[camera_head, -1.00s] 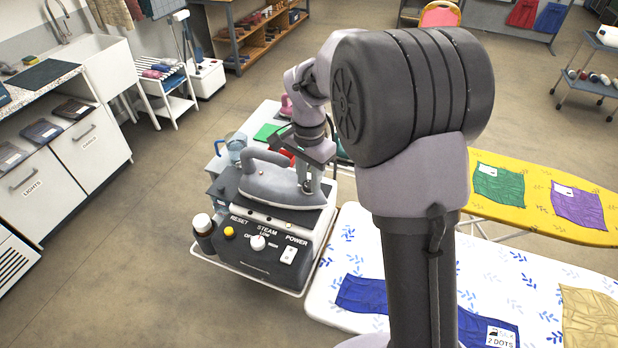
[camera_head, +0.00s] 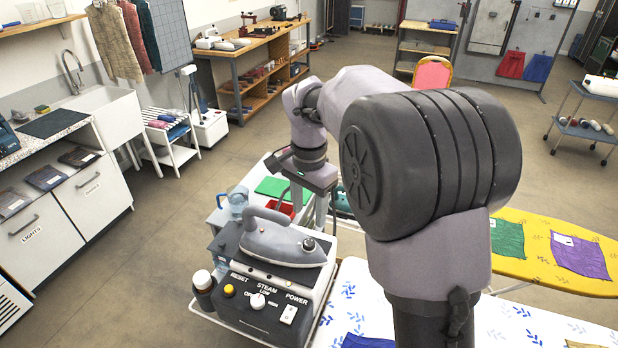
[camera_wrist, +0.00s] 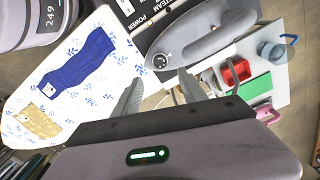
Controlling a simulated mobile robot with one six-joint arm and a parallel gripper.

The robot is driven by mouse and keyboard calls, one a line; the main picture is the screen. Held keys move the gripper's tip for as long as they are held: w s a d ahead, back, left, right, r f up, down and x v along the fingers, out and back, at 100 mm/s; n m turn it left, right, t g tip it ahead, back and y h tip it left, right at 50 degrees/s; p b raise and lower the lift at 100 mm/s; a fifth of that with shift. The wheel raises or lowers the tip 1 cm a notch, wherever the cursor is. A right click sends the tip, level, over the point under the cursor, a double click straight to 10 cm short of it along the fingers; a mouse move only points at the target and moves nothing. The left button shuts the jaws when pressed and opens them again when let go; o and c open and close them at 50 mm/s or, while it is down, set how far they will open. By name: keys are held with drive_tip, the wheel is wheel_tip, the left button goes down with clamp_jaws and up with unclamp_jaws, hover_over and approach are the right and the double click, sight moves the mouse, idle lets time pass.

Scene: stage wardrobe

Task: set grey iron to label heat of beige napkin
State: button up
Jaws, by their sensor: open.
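The grey iron (camera_head: 285,242) rests on the black steam station (camera_head: 262,292), with a round dial (camera_head: 308,243) near its right end. The iron and dial also show in the wrist view (camera_wrist: 211,40). My gripper (camera_head: 320,222) is open and empty, above and behind the iron's right end, apart from it. In the wrist view its fingers (camera_wrist: 160,88) are spread, with the dial beyond them. The beige napkin (camera_wrist: 42,118) lies on the white leaf-patterned board with a small white tag, too small to read. In the head view only its edge shows at the bottom.
A blue cloth (camera_wrist: 78,62) lies on the white board (camera_wrist: 100,105) beside the beige napkin. Behind the station are a red tray (camera_wrist: 236,74), a green sheet (camera_head: 272,187) and a blue-handled jug (camera_head: 238,200). A yellow board (camera_head: 535,262) stands at right.

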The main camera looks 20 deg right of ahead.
wheel_tip(320, 180, up, 8)
drive_tip(key=p, duration=0.1)
drive_tip(key=shift+p, duration=0.4)
drive_tip(key=shift+f, duration=0.1)
drive_tip(key=s+a+f+n+t+b, duration=0.1)
drive_tip(key=s+f+n+t+b, duration=0.1)
drive_tip(key=s+f+b, duration=0.3)
drive_tip(key=s+a+f+n+t+y+b, duration=0.1)
drive_tip(key=s+f+b, duration=0.4)
drive_tip(key=s, duration=0.7)
drive_tip(key=s+a+f+n+t+y+b, duration=0.1)
drive_tip(key=s+f+n+t+b, duration=0.1)
drive_tip(key=s+f+b, duration=0.3)
drive_tip(key=s+n+b, duration=0.1)
drive_tip(key=s, duration=0.2)
drive_tip(key=shift+s+a+n+t, duration=0.2)
drive_tip(key=shift+a+n+t, duration=0.1)
drive_tip(key=shift+a+t, duration=0.1)
